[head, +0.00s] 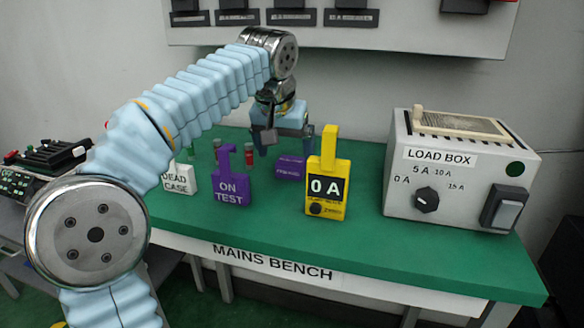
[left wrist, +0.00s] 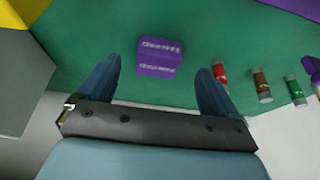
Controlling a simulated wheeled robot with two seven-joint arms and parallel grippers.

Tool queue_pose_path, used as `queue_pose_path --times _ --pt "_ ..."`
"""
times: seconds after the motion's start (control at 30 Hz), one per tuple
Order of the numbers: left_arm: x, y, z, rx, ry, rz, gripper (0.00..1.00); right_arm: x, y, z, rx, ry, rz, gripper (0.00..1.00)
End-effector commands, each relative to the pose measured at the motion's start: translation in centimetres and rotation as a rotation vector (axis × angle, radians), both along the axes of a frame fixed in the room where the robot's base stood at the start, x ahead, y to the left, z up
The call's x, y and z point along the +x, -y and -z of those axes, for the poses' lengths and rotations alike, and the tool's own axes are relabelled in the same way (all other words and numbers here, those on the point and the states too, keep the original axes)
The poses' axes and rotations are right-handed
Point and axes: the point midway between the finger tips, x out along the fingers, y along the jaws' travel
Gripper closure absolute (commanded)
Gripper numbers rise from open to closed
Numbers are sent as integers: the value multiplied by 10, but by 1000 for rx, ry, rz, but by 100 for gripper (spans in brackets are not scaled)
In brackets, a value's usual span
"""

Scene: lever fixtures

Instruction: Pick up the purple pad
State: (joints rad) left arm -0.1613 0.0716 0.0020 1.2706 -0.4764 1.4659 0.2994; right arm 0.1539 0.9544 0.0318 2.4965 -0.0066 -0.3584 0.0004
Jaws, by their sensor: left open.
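The purple pad (head: 291,168) is a small block with white lettering, lying on the green bench top behind the yellow meter. In the left wrist view the purple pad (left wrist: 159,57) lies ahead of the fingertips and between their lines. My left gripper (head: 284,144) points down above the bench, close to the pad. Its two blue fingers (left wrist: 157,62) are spread apart with nothing between them. Part of the pad is hidden by the yellow meter in the head view. My right gripper is not in view.
A yellow meter (head: 328,186) reading 0 A, a purple ON TEST tag (head: 231,187) and a white DEAD CASE block (head: 180,180) stand in front. The load box (head: 456,180) stands right. Several coloured cylinders, including a red one (left wrist: 219,73), stand near the pad.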

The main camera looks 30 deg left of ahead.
Motion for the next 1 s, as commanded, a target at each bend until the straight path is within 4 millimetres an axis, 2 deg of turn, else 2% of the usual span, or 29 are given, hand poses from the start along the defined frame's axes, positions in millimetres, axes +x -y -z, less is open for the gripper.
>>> queue_pose_path --times 0.4,0.67,1.0 --pt "21 -4 47 0 -2 0 6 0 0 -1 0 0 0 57" --pt "23 -4 51 0 -1 0 6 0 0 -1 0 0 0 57" --pt "23 -4 51 0 0 0 57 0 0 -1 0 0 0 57"
